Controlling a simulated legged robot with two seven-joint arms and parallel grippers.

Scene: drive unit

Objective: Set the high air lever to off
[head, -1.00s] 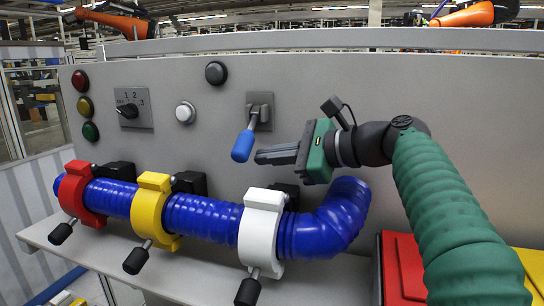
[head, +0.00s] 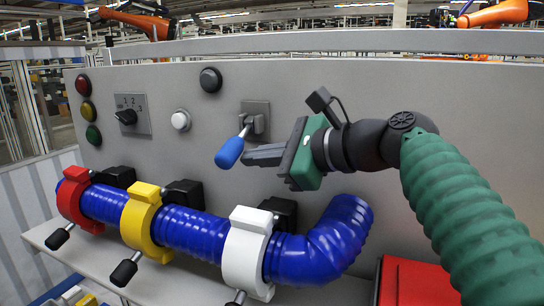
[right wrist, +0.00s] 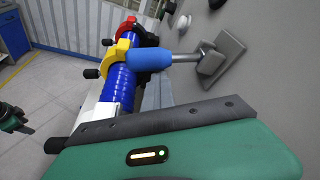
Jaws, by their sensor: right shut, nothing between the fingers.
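The air lever has a blue handle (head: 230,152) on a metal stem, set in a grey plate (head: 257,110) on the panel. The handle points down and out to the left of the plate. My right gripper (head: 246,157) is shut and empty, its fingers just right of the handle; whether they touch cannot be told. In the right wrist view the blue handle (right wrist: 149,60) and its plate (right wrist: 222,57) show beyond the shut dark fingers (right wrist: 150,122). My left gripper does not show in the head view.
Below the lever runs a ribbed blue hose (head: 190,232) with red (head: 75,200), yellow (head: 138,222) and white (head: 243,255) clamps. A rotary switch (head: 127,116) and several round buttons sit left on the panel. A red box (head: 412,284) stands lower right.

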